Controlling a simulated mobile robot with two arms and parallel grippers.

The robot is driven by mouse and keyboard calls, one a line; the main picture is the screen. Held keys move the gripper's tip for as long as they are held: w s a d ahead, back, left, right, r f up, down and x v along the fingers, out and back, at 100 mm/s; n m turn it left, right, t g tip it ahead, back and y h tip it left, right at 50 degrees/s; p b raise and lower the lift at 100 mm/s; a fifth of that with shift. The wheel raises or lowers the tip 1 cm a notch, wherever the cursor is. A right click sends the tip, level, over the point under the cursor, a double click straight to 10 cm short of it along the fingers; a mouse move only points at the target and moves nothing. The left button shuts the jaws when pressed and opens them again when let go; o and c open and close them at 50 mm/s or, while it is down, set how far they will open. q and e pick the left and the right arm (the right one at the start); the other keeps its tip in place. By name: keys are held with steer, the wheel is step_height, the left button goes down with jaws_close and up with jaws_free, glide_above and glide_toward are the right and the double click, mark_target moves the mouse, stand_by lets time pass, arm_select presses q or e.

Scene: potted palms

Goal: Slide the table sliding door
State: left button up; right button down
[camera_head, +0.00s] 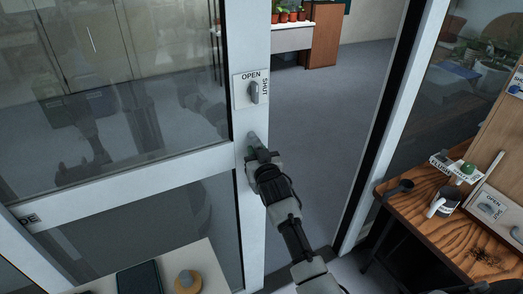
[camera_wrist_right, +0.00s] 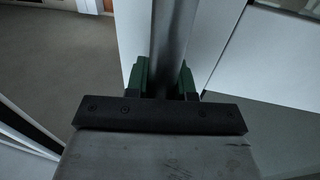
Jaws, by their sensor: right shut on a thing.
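The sliding door (camera_head: 248,35) has a white frame and glass panes and fills the left of the head view. A wide opening shows between its right edge and the white post at right. A sign plate with a grey knob (camera_head: 255,92) marked OPEN and SHUT is on its upright. My right gripper (camera_head: 260,152) reaches up to this upright, below the plate. In the right wrist view, its green-padded fingers (camera_wrist_right: 164,78) are shut around a grey upright bar handle (camera_wrist_right: 174,35) on the door. The head view mostly hides the handle. My left gripper is not in view.
A wooden table (camera_head: 425,208) with a mug (camera_head: 442,202) and other small items stands at right. A pale surface with a dark tablet-like item (camera_head: 139,278) and a round tan object (camera_head: 188,281) is at lower left. Grey floor (camera_head: 325,110) is clear through the opening.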

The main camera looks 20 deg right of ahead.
steer(key=shift+w+d+r, duration=0.1)
steer(key=shift+d+r, duration=0.05)
steer(key=shift+d, duration=0.5)
steer(key=shift+w+d+r, duration=0.1)
steer(key=shift+d+r, duration=0.05)
steer(key=shift+d, duration=0.45)
steer(key=c, duration=1.4)
jaws_free()
steer(key=o, duration=0.4)
steer(key=shift+a, duration=0.45)
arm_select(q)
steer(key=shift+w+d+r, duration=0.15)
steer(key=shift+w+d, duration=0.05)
arm_select(e)
steer(key=shift+o, duration=0.2)
steer(key=shift+f, duration=0.2)
steer(key=shift+s, duration=0.1)
